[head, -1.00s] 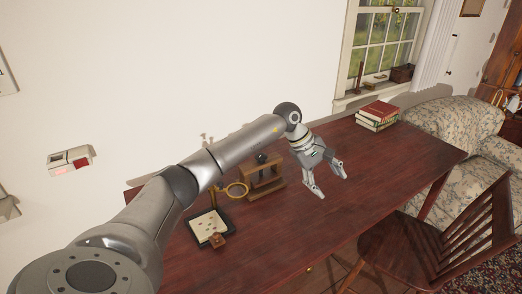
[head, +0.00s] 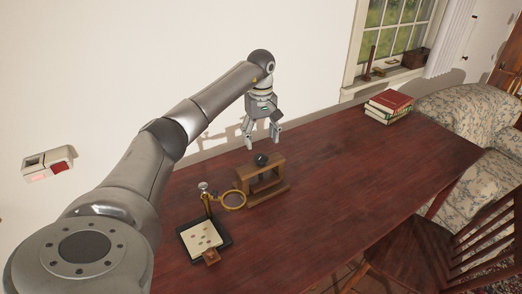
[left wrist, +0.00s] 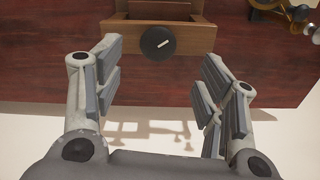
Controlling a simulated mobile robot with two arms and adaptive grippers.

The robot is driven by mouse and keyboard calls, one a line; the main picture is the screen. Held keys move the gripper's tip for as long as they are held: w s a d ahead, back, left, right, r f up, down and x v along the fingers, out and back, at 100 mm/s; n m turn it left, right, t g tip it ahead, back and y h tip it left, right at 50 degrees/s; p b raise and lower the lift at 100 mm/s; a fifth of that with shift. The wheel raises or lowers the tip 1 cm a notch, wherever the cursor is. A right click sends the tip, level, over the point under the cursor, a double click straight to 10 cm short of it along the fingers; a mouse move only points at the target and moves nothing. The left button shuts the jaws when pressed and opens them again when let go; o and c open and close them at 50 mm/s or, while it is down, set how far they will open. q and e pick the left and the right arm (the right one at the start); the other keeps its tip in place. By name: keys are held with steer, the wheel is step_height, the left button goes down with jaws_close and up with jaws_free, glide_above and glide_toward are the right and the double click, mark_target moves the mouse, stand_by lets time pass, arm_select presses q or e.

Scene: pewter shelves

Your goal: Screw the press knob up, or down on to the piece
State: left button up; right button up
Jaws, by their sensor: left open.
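The press is a brown wooden frame (head: 262,183) standing on the red-brown table. Its black round knob (head: 261,160) sits on top of the frame. In the wrist view the knob appears ahead of the gap between the fingers, apart from both. Any piece inside the press cannot be made out.
A brass ring magnifier (head: 233,199) on a stand is left of the press, by a dark tray (head: 223,236) with a pale sheet and a small wooden block (head: 211,257). Books (head: 389,106) lie at the far right. The table's middle and right are clear.

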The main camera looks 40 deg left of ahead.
mark_target(261, 157)
arm_select(q)
step_height(261, 157, down, 2)
steer(key=shift+f, duration=0.1)
steer(key=f, duration=0.3)
steer(key=shift+w+a, duration=0.15)
steer(key=shift+w, duration=0.05)
steer(key=shift+f+p, duration=0.35)
steer(key=shift+f, duration=0.5)
steer(key=c, duration=1)
arm_select(e)
steer(key=shift+a+r, duration=0.1)
steer(key=shift+r, duration=0.4)
